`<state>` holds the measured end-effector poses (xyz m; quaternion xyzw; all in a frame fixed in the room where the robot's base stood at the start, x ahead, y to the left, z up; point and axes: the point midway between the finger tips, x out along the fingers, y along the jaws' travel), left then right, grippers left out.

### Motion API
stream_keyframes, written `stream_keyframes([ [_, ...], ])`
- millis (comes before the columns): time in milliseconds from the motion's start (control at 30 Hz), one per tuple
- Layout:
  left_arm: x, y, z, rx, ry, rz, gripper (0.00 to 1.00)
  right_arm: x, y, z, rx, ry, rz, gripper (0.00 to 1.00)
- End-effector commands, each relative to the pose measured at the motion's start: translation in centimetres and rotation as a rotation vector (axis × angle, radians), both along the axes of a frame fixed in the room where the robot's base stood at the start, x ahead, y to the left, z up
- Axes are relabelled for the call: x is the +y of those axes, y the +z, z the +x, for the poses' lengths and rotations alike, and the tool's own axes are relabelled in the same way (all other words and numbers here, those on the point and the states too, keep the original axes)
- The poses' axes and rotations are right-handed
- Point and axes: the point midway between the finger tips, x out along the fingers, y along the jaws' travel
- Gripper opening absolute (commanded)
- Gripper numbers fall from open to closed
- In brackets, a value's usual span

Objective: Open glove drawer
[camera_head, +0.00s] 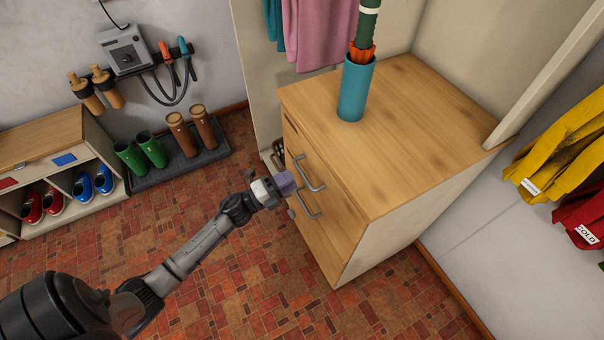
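A wooden cabinet (415,130) with a pale side stands right of centre. Its drawer front (325,205) faces left and carries two curved metal handles, an upper handle (312,174) and a lower handle (309,208). The drawers look closed; I cannot tell which one is the glove drawer. My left gripper (289,195) is at the drawer front, close beside the two handles. Its fingers are small and partly hidden, so I cannot tell whether they are open or touch a handle. My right gripper is not in view.
A teal holder (356,88) with a green umbrella stands on the cabinet top. A shoe shelf (50,165) and a boot tray (183,170) are at left. Yellow jackets (565,150) hang at right. The tiled floor (225,275) before the cabinet is clear.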

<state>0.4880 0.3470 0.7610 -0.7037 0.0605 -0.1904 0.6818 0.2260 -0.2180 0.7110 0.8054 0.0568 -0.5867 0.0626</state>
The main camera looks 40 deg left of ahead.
Motion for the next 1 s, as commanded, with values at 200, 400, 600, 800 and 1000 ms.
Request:
stream_keyframes([
  [200,-1.0,0.5,2.9,-0.001,0.001,-0.001,0.38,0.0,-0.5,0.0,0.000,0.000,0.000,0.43],
  [400,-1.5,0.8,4.2,0.001,0.001,0.001,0.38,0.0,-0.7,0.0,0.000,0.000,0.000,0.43],
  [600,-1.7,0.9,4.6,0.002,0.001,0.001,0.38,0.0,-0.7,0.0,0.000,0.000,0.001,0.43],
  [800,-1.7,0.9,4.6,0.002,0.001,0.001,0.38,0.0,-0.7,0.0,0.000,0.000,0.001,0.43],
  [1000,-1.7,0.9,4.6,0.001,0.001,0.000,0.20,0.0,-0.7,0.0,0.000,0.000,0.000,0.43],
])
